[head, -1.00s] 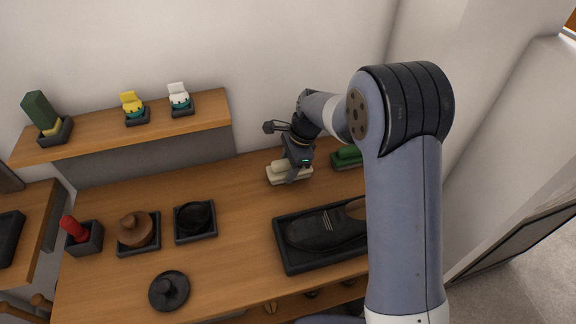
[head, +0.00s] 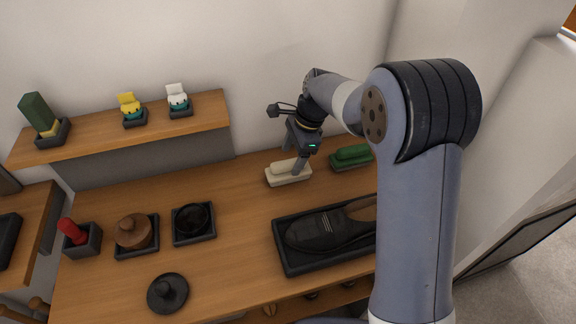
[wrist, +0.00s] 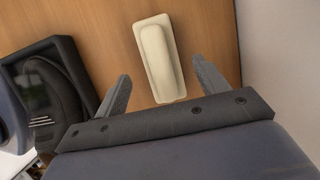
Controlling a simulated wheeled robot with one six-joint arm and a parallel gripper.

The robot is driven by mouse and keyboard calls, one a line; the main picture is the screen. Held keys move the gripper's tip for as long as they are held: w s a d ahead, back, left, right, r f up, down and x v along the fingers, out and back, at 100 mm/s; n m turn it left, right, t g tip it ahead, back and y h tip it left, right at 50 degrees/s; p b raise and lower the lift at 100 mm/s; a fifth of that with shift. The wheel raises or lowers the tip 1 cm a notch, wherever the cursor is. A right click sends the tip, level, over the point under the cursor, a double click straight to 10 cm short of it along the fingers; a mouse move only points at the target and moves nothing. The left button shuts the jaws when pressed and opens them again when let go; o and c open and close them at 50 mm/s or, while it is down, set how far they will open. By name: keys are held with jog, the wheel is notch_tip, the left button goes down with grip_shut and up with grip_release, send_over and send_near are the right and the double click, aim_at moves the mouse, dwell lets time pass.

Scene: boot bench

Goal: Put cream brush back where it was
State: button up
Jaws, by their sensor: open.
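The cream brush (head: 284,175) lies on the wooden bench top near the wall, to the left of a green brush (head: 351,156). In the wrist view the cream brush (wrist: 157,58) lies lengthwise, beyond and between my two fingers, with clear room on both sides. My gripper (head: 298,168) is open and empty just above the cream brush; it also shows in the wrist view (wrist: 162,92). The fingers partly cover the brush's right part in the head view. I cannot tell from the head view whether they touch it.
A black tray (head: 290,262) with a dark shoe (head: 327,230) stands in front. Left are a black dish (head: 193,222), a brown round-handled brush (head: 133,231), a red-handled item (head: 71,230) and a black lid (head: 168,292). A raised shelf (head: 190,118) runs along the wall.

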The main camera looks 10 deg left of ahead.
jog(key=v, duration=0.6)
jog(key=shift+d+r, duration=0.1)
jog(key=shift+r, duration=0.3)
